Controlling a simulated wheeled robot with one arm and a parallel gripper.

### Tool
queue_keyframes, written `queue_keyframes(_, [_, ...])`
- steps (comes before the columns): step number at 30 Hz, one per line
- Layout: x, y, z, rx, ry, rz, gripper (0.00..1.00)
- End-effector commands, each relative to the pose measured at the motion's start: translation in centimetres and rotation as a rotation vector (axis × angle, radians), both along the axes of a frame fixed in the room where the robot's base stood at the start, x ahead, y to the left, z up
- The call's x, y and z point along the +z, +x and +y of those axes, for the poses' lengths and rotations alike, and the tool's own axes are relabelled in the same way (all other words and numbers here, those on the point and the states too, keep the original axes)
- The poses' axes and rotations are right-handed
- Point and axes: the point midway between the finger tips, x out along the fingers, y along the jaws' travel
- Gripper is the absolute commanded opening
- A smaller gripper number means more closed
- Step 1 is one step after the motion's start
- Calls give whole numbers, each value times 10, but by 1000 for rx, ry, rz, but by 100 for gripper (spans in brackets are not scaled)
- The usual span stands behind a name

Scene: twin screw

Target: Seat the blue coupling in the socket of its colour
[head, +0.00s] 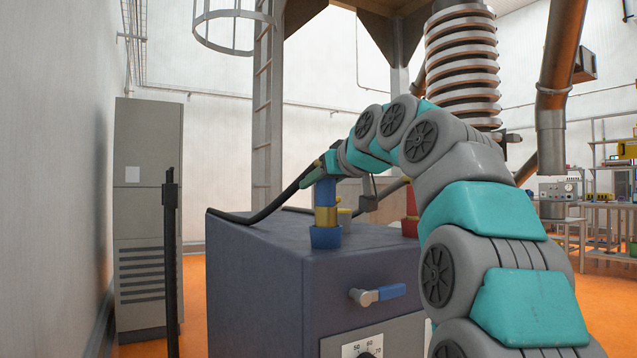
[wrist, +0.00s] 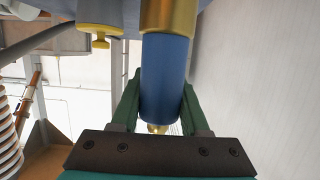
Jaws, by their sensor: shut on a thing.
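The blue coupling (head: 325,192) stands upright above the front left of the dark blue cabinet top, with a brass collar (head: 325,216) at its lower end. The blue socket (head: 325,237) is directly under the collar. Whether the coupling is fully down in it cannot be told. My gripper (head: 324,170) is at the coupling's upper end. In the wrist view, the green fingers of my gripper (wrist: 162,92) are shut on either side of the blue coupling (wrist: 165,65); the brass collar (wrist: 168,14) shows at the top edge. The blue socket is out of that view.
The cabinet (head: 270,285) has a front lever with a blue grip (head: 391,291) and a dial plate. A yellow fitting (wrist: 100,17) is beside the coupling; a red fitting (head: 410,214) is partly behind my arm. A black hose (head: 275,208) lies across the cabinet's left side.

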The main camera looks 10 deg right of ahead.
Motion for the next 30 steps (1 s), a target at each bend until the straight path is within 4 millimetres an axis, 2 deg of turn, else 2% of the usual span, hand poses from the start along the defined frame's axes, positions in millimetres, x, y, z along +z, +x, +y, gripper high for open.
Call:
queue_keyframes(13, [0,0,0,0,1,-2,0])
queue_keyframes(30, [-17,0,0,0,1,-2,0])
